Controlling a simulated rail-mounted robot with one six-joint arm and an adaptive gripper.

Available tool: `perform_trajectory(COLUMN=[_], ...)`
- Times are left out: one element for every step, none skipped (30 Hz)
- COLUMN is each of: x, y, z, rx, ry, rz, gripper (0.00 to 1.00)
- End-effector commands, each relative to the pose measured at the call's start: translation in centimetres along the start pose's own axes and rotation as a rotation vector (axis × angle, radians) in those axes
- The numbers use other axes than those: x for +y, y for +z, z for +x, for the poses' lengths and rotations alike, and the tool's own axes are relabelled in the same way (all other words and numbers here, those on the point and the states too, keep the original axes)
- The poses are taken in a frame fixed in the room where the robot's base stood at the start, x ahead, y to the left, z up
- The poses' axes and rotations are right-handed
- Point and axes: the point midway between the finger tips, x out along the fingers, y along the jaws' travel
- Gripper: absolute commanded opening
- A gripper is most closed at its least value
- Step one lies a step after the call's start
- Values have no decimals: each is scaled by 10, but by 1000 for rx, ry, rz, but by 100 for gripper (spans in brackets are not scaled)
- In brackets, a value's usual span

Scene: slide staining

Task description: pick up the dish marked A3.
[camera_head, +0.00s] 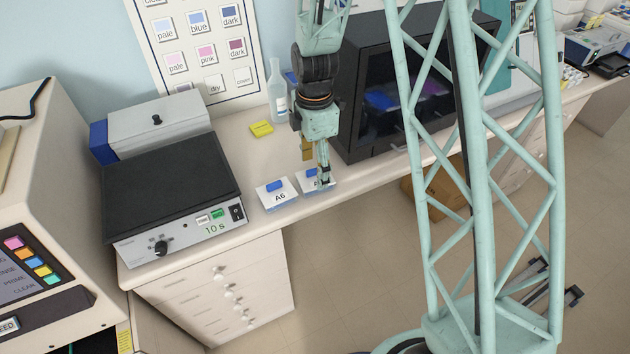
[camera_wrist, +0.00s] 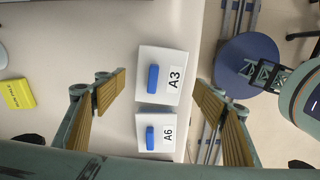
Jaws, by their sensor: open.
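The dish marked A3 (camera_wrist: 172,66) is a white square dish with a blue handle on its lid, lying on the bench near its front edge. In the wrist view it lies ahead of and between my open fingers (camera_wrist: 160,95). In the head view my gripper (camera_head: 324,180) points down over this dish (camera_head: 310,180) and hides most of its label. The fingers hold nothing. The similar dish marked A6 (camera_wrist: 155,133) lies right beside it, and shows to its left in the head view (camera_head: 276,194).
A black-topped device reading 10 s (camera_head: 170,190) stands left of the dishes. A dark cabinet with a window (camera_head: 400,95) stands close on the right. A clear bottle (camera_head: 277,90) and a yellow note (camera_head: 261,128) are behind. The bench's front edge is close.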

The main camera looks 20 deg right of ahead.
Motion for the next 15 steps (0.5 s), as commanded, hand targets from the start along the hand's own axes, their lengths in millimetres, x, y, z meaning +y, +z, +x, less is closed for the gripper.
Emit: perform_trajectory(x=[-1, -1, -1, -1, 0, 0, 0, 0, 0, 0, 0, 0, 0, 0, 0], y=[0, 0, 1, 1, 1, 1, 2, 2, 2, 2, 2, 2, 2, 2, 2], z=[4, 6, 10, 12, 15, 18, 21, 24, 28, 30, 33, 36, 38, 39, 41], rx=[0, 0, 0, 0, 0, 0, 0, 0, 0, 0, 0, 0, 0, 0, 0], ry=[-2, -3, -3, -2, -2, -2, -2, -2, -2, -2, -2, -2, -2, -2, -1], rz=[0, 0, 0, 0, 0, 0, 0, 0, 0, 0, 0, 0, 0, 0, 0], gripper=[64, 64, 64, 64, 64, 64, 64, 64, 64, 64, 64, 64, 64, 64, 64])
